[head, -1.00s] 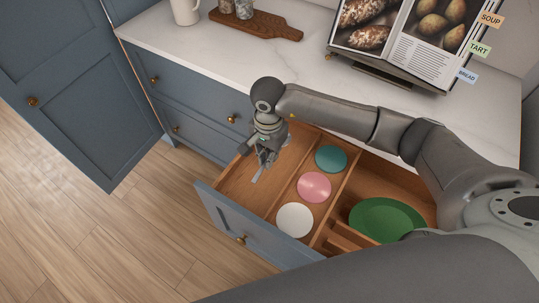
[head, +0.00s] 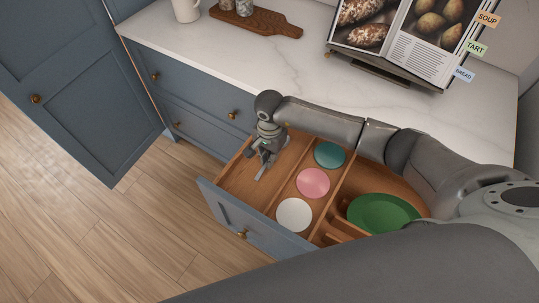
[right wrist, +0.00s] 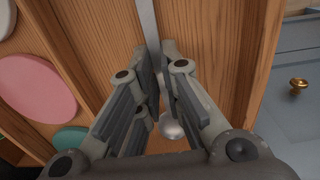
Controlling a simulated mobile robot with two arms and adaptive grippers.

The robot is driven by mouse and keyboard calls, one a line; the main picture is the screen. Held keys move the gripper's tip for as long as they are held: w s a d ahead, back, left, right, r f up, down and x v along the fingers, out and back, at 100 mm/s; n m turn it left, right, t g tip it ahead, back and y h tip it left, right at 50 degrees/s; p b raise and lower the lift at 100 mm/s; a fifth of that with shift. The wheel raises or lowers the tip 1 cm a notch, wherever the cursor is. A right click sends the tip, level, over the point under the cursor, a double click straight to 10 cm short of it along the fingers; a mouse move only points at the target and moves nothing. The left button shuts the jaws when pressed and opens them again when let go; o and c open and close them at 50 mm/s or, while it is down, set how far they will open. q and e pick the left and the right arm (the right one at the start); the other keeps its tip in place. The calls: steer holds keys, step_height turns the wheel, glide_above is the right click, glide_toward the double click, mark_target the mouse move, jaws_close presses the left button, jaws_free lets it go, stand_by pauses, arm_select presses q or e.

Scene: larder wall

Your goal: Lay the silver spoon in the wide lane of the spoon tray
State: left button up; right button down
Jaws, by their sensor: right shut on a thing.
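The silver spoon (right wrist: 172,125) is held between the fingers of my right gripper (right wrist: 163,70). In the right wrist view its handle runs up past the fingertips and its rounded bowl shows between the fingers. In the head view a short grey end of the spoon (head: 261,174) shows below my right gripper (head: 266,158). The wooden spoon tray (head: 237,178) fills the left part of the open drawer. The gripper and spoon are over its bare left lane, inside the dividers. Whether the spoon touches the floor of the lane I cannot tell. My left gripper is not in view.
The neighbouring lane holds a teal disc (head: 329,155), a pink disc (head: 313,183) and a white disc (head: 294,214). A green plate (head: 382,213) lies in the right compartment. The counter above carries a cutting board (head: 257,22) and a cookbook (head: 405,40).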

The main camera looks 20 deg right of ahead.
steer(key=c, duration=1.6)
jaws_free()
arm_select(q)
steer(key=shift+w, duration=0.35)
arm_select(e)
steer(key=shift+o, duration=0.2)
steer(key=shift+r+p, duration=0.2)
steer(key=shift+p, duration=0.15)
steer(key=shift+r+b, duration=0.3)
steer(key=shift+r, duration=0.05)
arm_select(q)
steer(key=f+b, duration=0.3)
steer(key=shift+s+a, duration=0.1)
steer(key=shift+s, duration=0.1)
arm_select(e)
step_height(320, 180, up, 11)
